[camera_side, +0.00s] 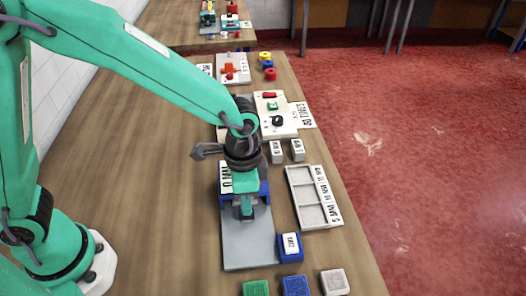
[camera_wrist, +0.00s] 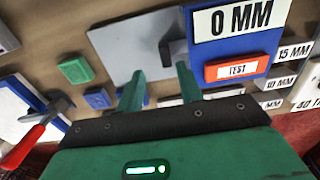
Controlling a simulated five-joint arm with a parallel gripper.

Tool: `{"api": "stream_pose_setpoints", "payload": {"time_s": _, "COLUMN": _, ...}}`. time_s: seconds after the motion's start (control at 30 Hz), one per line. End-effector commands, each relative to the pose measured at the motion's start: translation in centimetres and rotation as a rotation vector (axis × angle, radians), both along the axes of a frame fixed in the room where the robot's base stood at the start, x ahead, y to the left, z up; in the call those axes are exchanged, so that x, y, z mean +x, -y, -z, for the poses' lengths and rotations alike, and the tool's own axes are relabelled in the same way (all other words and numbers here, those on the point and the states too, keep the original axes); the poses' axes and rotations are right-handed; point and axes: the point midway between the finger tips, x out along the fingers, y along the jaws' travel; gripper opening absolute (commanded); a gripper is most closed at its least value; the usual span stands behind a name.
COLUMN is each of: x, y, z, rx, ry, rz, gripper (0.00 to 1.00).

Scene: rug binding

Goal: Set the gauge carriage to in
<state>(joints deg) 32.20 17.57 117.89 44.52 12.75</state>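The gauge carriage appears to be the blue block (camera_side: 264,190) on a grey plate (camera_side: 247,250), partly hidden by my gripper in the side view. In the wrist view the blue block (camera_wrist: 238,48) carries a white "0 MM" plate (camera_wrist: 238,18) and a red "TEST" label (camera_wrist: 237,68). A grey upright piece (camera_wrist: 173,52) stands on the plate at the block's left. My gripper (camera_wrist: 160,86) is open, its green fingers apart, with this piece beyond the gap. In the side view my gripper (camera_side: 245,207) points down over the plate beside the blue block. Contact cannot be told.
A pale tray (camera_side: 293,179) with millimetre labels lies to the right. Small grey labelled blocks (camera_side: 276,152) stand above it. A blue block with a white label (camera_side: 290,258) and several carpet-like squares (camera_side: 334,282) lie near the front. The table's left side is bare.

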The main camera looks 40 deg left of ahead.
Motion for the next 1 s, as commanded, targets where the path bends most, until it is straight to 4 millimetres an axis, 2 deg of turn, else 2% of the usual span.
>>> {"api": "stream_pose_setpoints", "payload": {"time_s": 0.2, "x": 0.0, "y": -0.2, "z": -3.1, "rx": -0.003, "ry": 0.004, "rz": -0.005, "gripper": 0.36}}
{"api": "stream_pose_setpoints", "payload": {"time_s": 1.0, "x": -0.9, "y": -7.3, "z": -9.5, "rx": -0.072, "ry": 0.127, "rz": -0.231, "gripper": 0.36}}
